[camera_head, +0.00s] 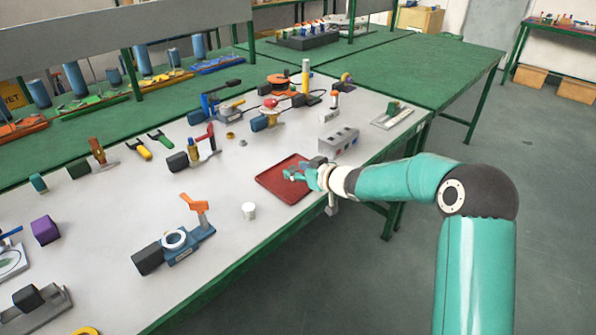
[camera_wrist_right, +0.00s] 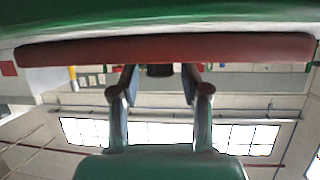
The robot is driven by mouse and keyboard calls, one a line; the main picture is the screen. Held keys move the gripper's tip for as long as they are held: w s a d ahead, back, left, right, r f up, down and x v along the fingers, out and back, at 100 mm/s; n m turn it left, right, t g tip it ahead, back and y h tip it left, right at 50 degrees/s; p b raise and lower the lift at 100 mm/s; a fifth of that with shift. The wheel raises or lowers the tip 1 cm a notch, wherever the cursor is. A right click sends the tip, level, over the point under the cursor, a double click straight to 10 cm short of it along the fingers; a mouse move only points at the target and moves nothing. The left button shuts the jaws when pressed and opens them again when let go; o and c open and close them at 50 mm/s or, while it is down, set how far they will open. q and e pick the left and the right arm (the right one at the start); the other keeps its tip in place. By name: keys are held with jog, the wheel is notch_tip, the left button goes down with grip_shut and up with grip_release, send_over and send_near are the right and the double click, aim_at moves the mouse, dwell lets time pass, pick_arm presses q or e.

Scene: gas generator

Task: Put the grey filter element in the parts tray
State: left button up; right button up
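The red parts tray (camera_head: 272,182) lies flat on the grey-white bench top near its front edge. Its edge crosses the top of the right wrist view (camera_wrist_right: 230,48). A small pale grey-white cylinder (camera_head: 248,211) stands upright on the bench left of the tray; it may be the filter element, but I cannot be sure. My right gripper (camera_head: 292,175) is over the tray's right part. In the wrist view its two fingers (camera_wrist_right: 160,78) are spread, with a dark shape (camera_wrist_right: 160,70) seen between them, touching neither. My left gripper is not in view.
A grey block with sockets (camera_head: 338,141) stands right of the tray. A blue clamp with a white ring (camera_head: 178,239) sits left of the cylinder. Several tools and parts lie farther back. Bench around the cylinder is clear.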

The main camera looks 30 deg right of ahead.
jog(key=shift+r, duration=0.1)
jog(key=shift+s+r, duration=0.1)
jog(key=p+v, duration=0.1)
jog(key=v, duration=1)
jog(key=shift+s, duration=0.4)
jog(key=shift+r, duration=0.1)
